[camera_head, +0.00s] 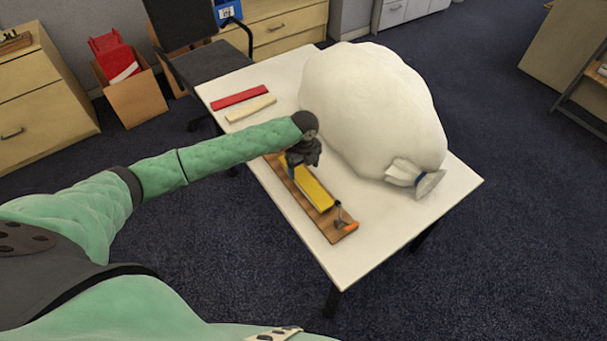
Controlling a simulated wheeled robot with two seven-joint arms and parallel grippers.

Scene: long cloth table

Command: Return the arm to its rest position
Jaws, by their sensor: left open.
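My left arm, in a green padded sleeve, reaches in from the left across the table. My left gripper (297,165) is dark, points down and is open above the far part of a wooden board (338,232). A yellow bar (314,190) lies on that board, and the gripper partly hides its far end. I cannot tell whether the fingers touch the bar. My right gripper is not in view.
A white table (372,238) holds a large white bag (375,100) close right of the gripper. A red bar (239,98) and a cream bar (250,108) lie at the far left. A small orange-ended item (350,226) is at the board's near end. An office chair (205,65) stands behind.

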